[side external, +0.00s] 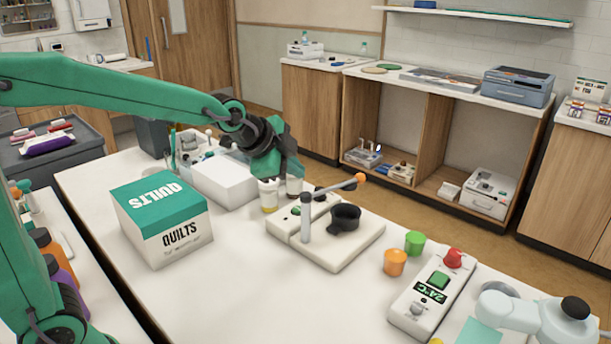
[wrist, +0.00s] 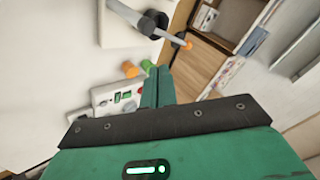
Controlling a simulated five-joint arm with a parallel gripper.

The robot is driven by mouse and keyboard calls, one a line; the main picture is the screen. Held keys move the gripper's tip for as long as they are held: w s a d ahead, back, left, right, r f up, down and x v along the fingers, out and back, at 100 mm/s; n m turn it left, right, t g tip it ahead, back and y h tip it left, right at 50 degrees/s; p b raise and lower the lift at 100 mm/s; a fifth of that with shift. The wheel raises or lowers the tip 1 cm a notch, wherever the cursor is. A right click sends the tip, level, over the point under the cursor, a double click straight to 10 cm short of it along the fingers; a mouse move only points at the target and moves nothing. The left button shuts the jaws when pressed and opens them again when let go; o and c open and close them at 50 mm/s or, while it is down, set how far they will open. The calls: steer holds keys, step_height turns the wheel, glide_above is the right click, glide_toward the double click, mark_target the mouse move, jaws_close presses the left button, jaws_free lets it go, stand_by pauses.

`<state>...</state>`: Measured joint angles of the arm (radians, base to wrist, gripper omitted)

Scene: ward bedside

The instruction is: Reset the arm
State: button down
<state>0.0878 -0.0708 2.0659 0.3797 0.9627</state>
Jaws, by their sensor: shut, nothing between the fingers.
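My green arm reaches in from the left in the side external view. My gripper (side external: 290,172) hangs at its end over the white table (side external: 120,190), above or beside two small jars (side external: 269,197); I cannot tell whether it touches them. In the wrist view my gripper (wrist: 157,85) shows its two green fingers closed together, with nothing between them. The fingertips are partly hidden by the arm's end in the side view.
A QUILTS box (side external: 163,222) and a white box (side external: 224,180) stand left of my gripper. Orange (side external: 395,262) and green (side external: 415,242) cups and a 24°C device (side external: 432,293) lie farther right.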

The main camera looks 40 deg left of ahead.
steer(key=s+a+f+n+g, duration=0.1)
steer(key=s+n, duration=0.5)
steer(key=s, duration=0.6)
steer(key=s+a+f+n+g, duration=0.1)
steer(key=s+n, duration=0.5)
steer(key=s, duration=0.6)
steer(key=shift+a+f+g+y, duration=0.2)
steer(key=shift+a+g+y, duration=0.3)
steer(key=shift+a, duration=0.55)
